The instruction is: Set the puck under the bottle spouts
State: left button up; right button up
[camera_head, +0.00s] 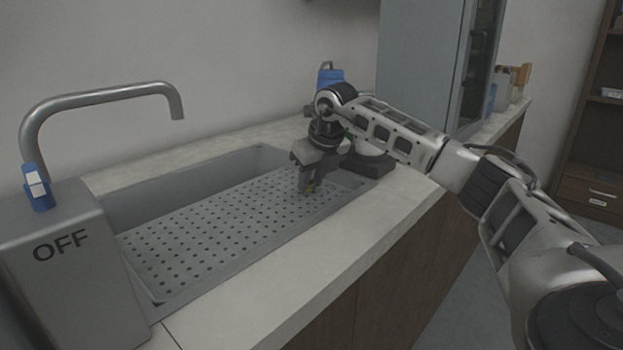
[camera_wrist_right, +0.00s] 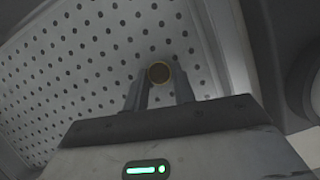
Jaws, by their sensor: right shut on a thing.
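My right gripper (camera_head: 305,183) hangs low over the perforated sink tray, near its right end. It is shut on the puck (camera_wrist_right: 159,73), a small dark disc with a yellowish rim between the fingertips in the right wrist view. In the head view only a small yellowish bit of the puck (camera_head: 311,188) shows at the fingertips. I cannot tell whether the puck touches the tray. A blue bottle (camera_head: 330,76) with a curved grey top stands behind my right wrist, its lower part hidden. No spout outlet is clearly visible. My left gripper is out of view.
The grey sink with its perforated tray (camera_head: 200,233) is otherwise empty. A curved tap (camera_head: 95,97) and a box marked OFF (camera_head: 65,260) stand at left. A tall grey cabinet (camera_head: 420,60) stands at the back right. The front counter strip (camera_head: 300,285) is clear.

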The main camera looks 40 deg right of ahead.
jog(key=o, duration=1)
jog(key=shift+r, duration=0.1)
jog(key=shift+s+r, duration=0.1)
jog(key=shift+r, duration=0.25)
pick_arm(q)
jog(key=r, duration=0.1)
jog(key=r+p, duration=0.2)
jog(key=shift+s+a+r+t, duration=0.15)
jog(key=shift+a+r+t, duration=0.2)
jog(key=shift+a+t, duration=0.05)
pick_arm(e)
jog(key=v, duration=1.1)
jog(key=shift+r, duration=0.15)
